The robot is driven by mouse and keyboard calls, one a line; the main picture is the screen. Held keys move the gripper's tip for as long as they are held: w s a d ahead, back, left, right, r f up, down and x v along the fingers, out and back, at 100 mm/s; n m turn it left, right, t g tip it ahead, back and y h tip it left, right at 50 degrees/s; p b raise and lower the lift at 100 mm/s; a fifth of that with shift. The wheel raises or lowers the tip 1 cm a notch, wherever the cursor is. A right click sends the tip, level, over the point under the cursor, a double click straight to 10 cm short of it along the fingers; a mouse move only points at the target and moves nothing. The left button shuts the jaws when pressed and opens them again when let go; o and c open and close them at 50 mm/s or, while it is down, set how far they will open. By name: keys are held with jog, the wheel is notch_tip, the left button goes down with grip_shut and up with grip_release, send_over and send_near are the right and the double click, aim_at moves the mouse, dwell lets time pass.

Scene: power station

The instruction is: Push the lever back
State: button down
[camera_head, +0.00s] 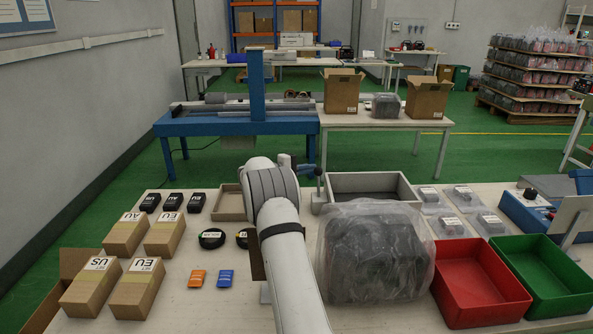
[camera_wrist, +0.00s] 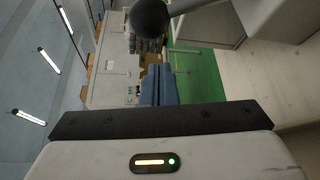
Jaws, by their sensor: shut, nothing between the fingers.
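The lever has a round black knob (camera_wrist: 149,18) on a grey rod in the wrist view. It stands beyond the dark front bar of my gripper (camera_wrist: 150,122), with a visible gap between them in the picture. That view is turned on its side, with the ceiling at left. In the head view the lever (camera_head: 318,186) appears to stand on the table just right of my arm's end, beside the grey tray. My gripper is shut and empty. Its fingertips are largely hidden by my arm in the head view, and I cannot tell whether they touch the lever.
A plastic-wrapped bundle (camera_head: 372,255) stands close right of my arm. A grey tray (camera_head: 345,178) lies behind it. Red (camera_head: 459,300) and green (camera_head: 560,285) bins are at right. Cardboard boxes (camera_head: 127,235) and black pucks are at left. Bare tabletop shows at front left.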

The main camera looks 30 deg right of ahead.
aim_at(318, 182)
jog(key=shift+s+a+r, duration=0.25)
jog(key=shift+s+a, duration=0.1)
jog(key=shift+s, duration=0.35)
jog(key=shift+s+a+r, duration=0.25)
jog(key=shift+s+a, duration=0.1)
jog(key=shift+s, duration=0.3)
jog(key=shift+a, duration=0.1)
